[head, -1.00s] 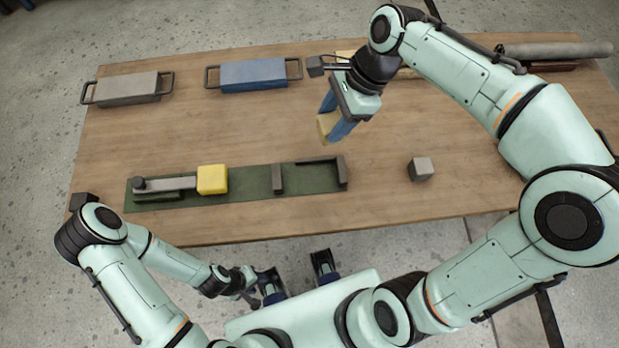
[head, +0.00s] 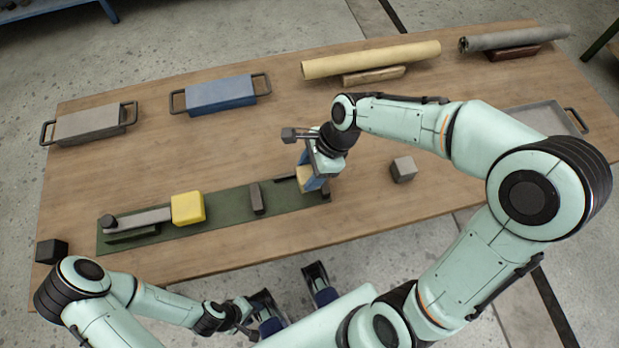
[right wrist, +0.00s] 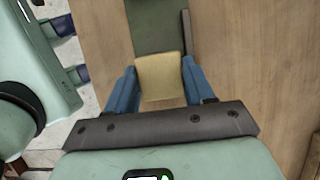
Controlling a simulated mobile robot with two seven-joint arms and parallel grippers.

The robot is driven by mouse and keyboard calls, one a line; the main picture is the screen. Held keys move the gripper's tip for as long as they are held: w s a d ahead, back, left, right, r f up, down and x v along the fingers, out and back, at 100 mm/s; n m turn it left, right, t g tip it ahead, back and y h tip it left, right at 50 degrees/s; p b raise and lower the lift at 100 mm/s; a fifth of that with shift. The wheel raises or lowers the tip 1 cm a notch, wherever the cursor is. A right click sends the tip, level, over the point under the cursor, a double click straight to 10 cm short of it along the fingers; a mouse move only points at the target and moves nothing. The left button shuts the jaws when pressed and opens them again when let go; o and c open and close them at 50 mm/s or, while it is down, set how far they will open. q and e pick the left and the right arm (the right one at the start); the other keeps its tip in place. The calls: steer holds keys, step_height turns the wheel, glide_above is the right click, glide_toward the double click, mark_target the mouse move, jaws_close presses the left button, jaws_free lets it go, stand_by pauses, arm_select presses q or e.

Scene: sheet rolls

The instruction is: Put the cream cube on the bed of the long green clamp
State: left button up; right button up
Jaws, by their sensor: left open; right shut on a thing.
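The cream cube (head: 304,179) is between the blue fingers of my right gripper (head: 312,182); it also shows in the right wrist view (right wrist: 160,75). The gripper is shut on it, at the right end of the long green clamp (head: 228,210). The clamp's green bed (right wrist: 155,28) runs beyond the cube in the right wrist view; whether the cube touches it I cannot tell. The clamp has a grey lever (head: 140,219) at left, a yellow block (head: 188,208) and a grey upright (head: 257,198). My left gripper (head: 292,294) is open and empty off the table's front edge.
A grey cube (head: 403,169) sits right of the clamp and a dark cube (head: 51,250) at the front left corner. Grey (head: 90,124) and blue (head: 220,95) handled blocks, a cream roll (head: 370,60) and a grey roll (head: 513,38) lie along the back. A tray (head: 545,118) is at right.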

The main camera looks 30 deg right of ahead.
steer(key=shift+f+b, duration=0.5)
steer(key=shift+f, duration=1.6)
steer(key=shift+f, duration=0.1)
steer(key=o, duration=1.2)
steer(key=p+v, duration=0.2)
steer(key=v, duration=1)
steer(key=shift+p, duration=0.3)
steer(key=shift+d, duration=0.1)
